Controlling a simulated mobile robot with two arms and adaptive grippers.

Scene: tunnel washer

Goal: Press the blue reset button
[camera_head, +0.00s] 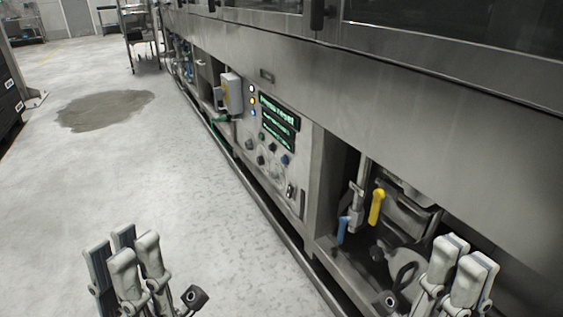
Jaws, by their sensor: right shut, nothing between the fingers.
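The control panel (268,150) is set into the lower front of the steel machine. A small blue light or button (253,113) glows at the panel's upper left, under a white and a yellow one. A dark blue round control (284,160) sits lower, below the green-lit display (279,118). I cannot read which is labelled reset. My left gripper (123,258) is at the bottom left, open and empty, over the floor and well short of the panel. My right gripper (466,256) is shut and empty at the bottom right, to the right of the panel.
A yellow-handled valve (377,207) and a blue lever (342,231) sit in the open bay right of the panel. A grey box (232,93) juts out left of the panel. The floor (130,175) at left is clear except for a dark wet patch (105,110).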

